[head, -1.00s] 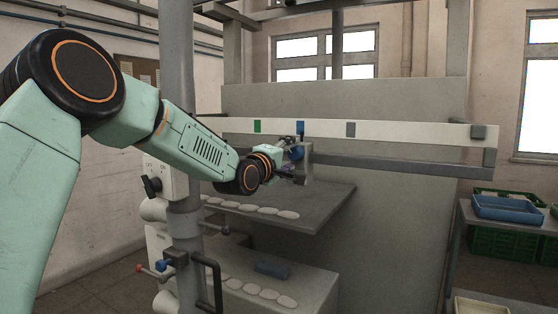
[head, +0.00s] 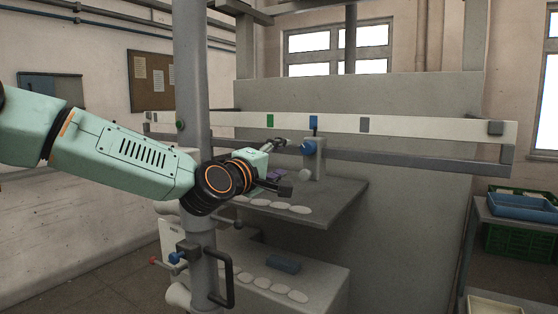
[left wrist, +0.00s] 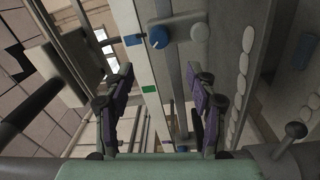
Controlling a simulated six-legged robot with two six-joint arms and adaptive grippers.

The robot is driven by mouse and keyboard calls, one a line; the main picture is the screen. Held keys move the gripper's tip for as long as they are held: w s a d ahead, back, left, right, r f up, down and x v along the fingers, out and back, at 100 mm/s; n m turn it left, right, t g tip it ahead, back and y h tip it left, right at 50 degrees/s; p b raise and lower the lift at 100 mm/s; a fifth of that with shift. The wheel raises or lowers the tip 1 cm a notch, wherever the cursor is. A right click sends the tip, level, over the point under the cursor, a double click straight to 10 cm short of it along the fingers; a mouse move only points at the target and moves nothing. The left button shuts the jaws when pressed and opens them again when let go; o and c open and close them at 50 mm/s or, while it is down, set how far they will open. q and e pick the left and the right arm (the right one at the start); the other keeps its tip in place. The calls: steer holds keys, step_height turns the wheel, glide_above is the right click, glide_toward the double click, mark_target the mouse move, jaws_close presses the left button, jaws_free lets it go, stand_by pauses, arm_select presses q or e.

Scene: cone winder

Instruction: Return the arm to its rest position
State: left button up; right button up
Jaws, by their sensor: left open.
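My left arm comes in from the left in the head view, mint green with dark joints. My left gripper (head: 277,165) is in front of the winder's rail, near the blue knob (head: 308,147) on its grey bracket (head: 319,160). In the left wrist view its two purple-padded fingers (left wrist: 158,98) stand wide apart with nothing between them but background. The blue knob also shows beyond the fingers in the left wrist view (left wrist: 159,38), apart from them. My right gripper does not show.
A long white rail (head: 420,130) with green, blue and grey marks crosses the machine. A grey post (head: 192,90) stands close to my arm. A shelf (head: 335,198) holds several pale discs. A blue tray (head: 522,206) stands at the right.

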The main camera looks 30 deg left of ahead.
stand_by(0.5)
arm_select(q)
steer(key=s+d+f+m+g+h+b, duration=0.1)
steer(key=s+d+f+m+g+b, duration=0.25)
steer(key=f, duration=0.95)
steer(key=s+d+f+m+g+b, duration=0.2)
steer(key=d+f+m+b, duration=0.15)
steer(key=f, duration=0.95)
steer(key=s+d+f+m+g+h+b, duration=0.1)
steer(key=s+d+f+m+g+b, duration=0.25)
steer(key=f, duration=1.05)
steer(key=s+d+f+m+g+b, duration=0.1)
steer(key=s+f+g+b, duration=0.2)
steer(key=s+f, duration=0.8)
steer(key=s+d+f+m+g+b, duration=0.2)
steer(key=s+f+b, duration=0.3)
steer(key=s+f, duration=0.5)
steer(key=s+d+f+m+g+y+b, duration=0.1)
steer(key=s+f+g+b, duration=0.3)
steer(key=s+f, duration=0.7)
step_height(320, 180, down, 5)
steer(key=shift+s+d+m+g+b, duration=0.3)
steer(key=shift+d+m+b, duration=0.05)
steer(key=shift+d+m, duration=0.4)
